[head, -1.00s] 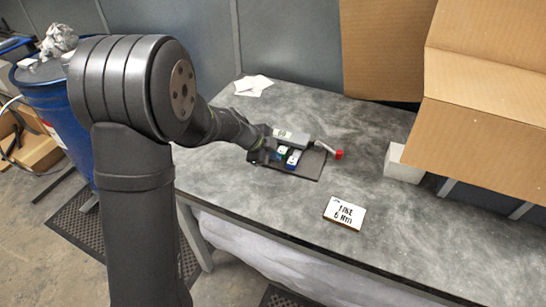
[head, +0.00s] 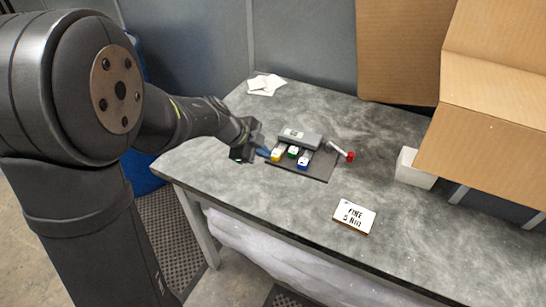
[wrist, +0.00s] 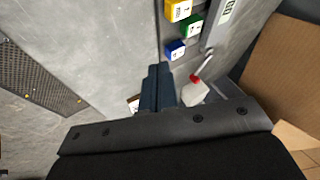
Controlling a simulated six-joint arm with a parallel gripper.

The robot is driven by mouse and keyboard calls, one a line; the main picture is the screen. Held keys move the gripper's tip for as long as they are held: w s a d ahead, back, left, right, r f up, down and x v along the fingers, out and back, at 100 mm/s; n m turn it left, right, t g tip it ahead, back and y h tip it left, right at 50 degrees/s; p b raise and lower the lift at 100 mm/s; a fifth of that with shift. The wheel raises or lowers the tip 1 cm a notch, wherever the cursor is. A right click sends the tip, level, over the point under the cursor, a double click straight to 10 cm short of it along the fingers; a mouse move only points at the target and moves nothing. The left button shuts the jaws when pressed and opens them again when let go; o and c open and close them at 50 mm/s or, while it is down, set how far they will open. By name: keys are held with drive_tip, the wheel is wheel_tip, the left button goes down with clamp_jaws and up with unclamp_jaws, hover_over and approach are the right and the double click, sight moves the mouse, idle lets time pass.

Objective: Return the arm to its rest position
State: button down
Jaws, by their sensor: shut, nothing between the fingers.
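My gripper (head: 262,152) is at the left edge of a dark plate (head: 318,170) on the grey table, with its bluish fingers pointing toward the plate. In the wrist view its two fingers (wrist: 157,80) are pressed together with nothing between them. On the plate are a yellow block (head: 277,156), a green block (head: 293,152) and a blue block (head: 303,162), lined up before a grey bar-shaped device (head: 301,138). The blocks also show at the top of the wrist view, apart from the fingers. The gripper's exact height above the table is unclear.
A lever with a red knob (head: 350,156) sticks out right of the plate. A lettered sign (head: 354,216) lies near the front edge. A white block (head: 414,170) and cardboard box (head: 490,130) are at right. White papers (head: 266,84) lie at the back. The table's left front is clear.

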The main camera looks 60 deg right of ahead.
drive_tip(key=shift+w+a+r, duration=0.25)
drive_tip(key=shift+a+r, duration=0.1)
drive_tip(key=shift+r, duration=0.2)
drive_tip(key=shift+f, duration=0.1)
drive_tip(key=x, duration=0.9)
drive_tip(key=shift+s+d, duration=0.1)
drive_tip(key=d, duration=0.4)
drive_tip(key=shift+f, duration=0.3)
drive_tip(key=shift+a, duration=0.7)
